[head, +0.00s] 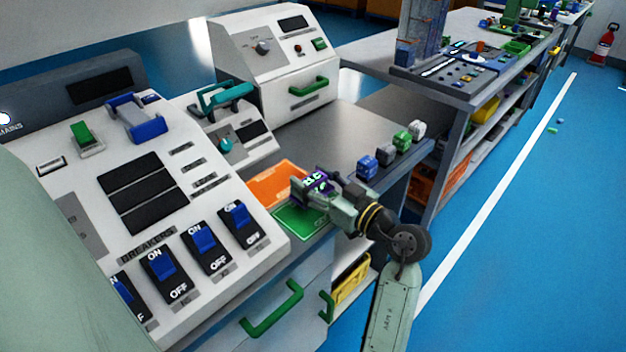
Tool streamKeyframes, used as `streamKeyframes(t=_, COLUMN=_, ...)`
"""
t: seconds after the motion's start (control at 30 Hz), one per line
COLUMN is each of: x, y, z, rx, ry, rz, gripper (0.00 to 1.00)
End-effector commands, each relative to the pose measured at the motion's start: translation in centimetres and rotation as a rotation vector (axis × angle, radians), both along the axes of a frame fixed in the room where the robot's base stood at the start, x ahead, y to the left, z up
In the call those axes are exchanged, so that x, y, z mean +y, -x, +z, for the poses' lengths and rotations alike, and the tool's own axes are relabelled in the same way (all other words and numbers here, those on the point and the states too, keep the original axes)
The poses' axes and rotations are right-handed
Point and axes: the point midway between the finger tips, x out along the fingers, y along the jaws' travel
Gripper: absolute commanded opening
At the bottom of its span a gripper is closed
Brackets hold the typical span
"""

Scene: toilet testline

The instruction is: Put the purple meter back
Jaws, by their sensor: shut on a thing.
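My gripper (314,197) is shut on the purple meter (318,181), a small block with green and white marks on it. The gripper's fingers hide part of the meter. They are above the front part of the bench, over or near a green mat (291,223) and an orange mat (268,184). I cannot tell whether the meter touches the surface.
A sloped breaker panel (150,222) with blue switches stands close on the left. A small teal-handled device (236,132) and a white box with a green handle (275,60) stand behind the mats. The grey bench top (345,132) is clear behind the block row.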

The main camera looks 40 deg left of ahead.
Motion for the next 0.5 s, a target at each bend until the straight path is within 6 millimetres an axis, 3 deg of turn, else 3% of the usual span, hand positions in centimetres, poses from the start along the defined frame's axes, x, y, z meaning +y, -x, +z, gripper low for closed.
streamKeyframes(t=0.07, x=0.0, y=-0.01, z=-0.13, rx=0.003, ry=0.001, rz=0.0, gripper=0.17)
streamKeyframes(t=0.1, x=0.01, y=-0.01, z=-0.24, rx=0.001, ry=0.001, rz=0.0, gripper=0.56)
streamKeyframes(t=0.37, x=0.01, y=0.0, z=-0.21, rx=0.001, ry=0.001, rz=0.0, gripper=0.74)
streamKeyframes(t=0.5, x=0.01, y=0.0, z=-0.2, rx=0.001, ry=0.001, rz=0.0, gripper=0.74)
